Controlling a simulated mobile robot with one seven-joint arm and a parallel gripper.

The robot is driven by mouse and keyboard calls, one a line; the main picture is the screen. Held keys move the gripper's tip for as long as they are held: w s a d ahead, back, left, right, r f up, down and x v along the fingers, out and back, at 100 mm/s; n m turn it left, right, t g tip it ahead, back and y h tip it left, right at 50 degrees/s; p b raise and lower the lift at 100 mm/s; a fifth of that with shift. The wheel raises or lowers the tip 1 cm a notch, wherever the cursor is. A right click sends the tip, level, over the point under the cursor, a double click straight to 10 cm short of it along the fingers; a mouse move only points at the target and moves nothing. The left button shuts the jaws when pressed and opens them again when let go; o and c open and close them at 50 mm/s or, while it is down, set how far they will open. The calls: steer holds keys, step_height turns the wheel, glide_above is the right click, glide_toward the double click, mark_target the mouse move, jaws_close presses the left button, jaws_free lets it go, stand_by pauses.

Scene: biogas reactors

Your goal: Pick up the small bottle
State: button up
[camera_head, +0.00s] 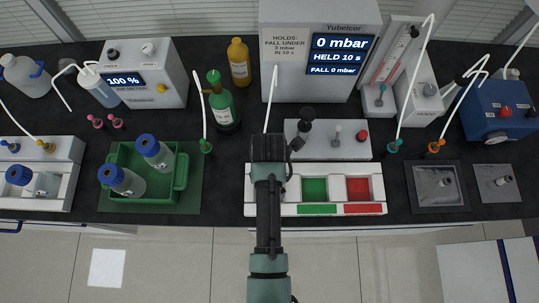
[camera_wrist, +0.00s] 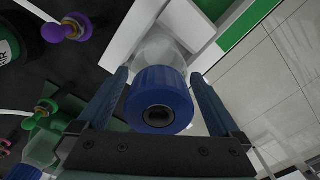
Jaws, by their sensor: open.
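A small bottle with a ribbed blue cap (camera_wrist: 158,98) and a clear body shows in the wrist view, in a white-walled compartment. My gripper (camera_wrist: 160,76) is open, with one finger on each side of the bottle's cap. I cannot tell whether either finger touches it. In the head view my gripper (camera_head: 268,150) is over the left compartment of the white tray (camera_head: 315,209), and my arm hides the bottle there.
The tray's green (camera_head: 314,188) and red (camera_head: 358,188) compartments lie to the right. A green crate (camera_head: 181,172) with blue-capped bottles stands to the left. A green bottle (camera_head: 222,105) stands behind left.

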steer(key=shift+f, duration=0.8)
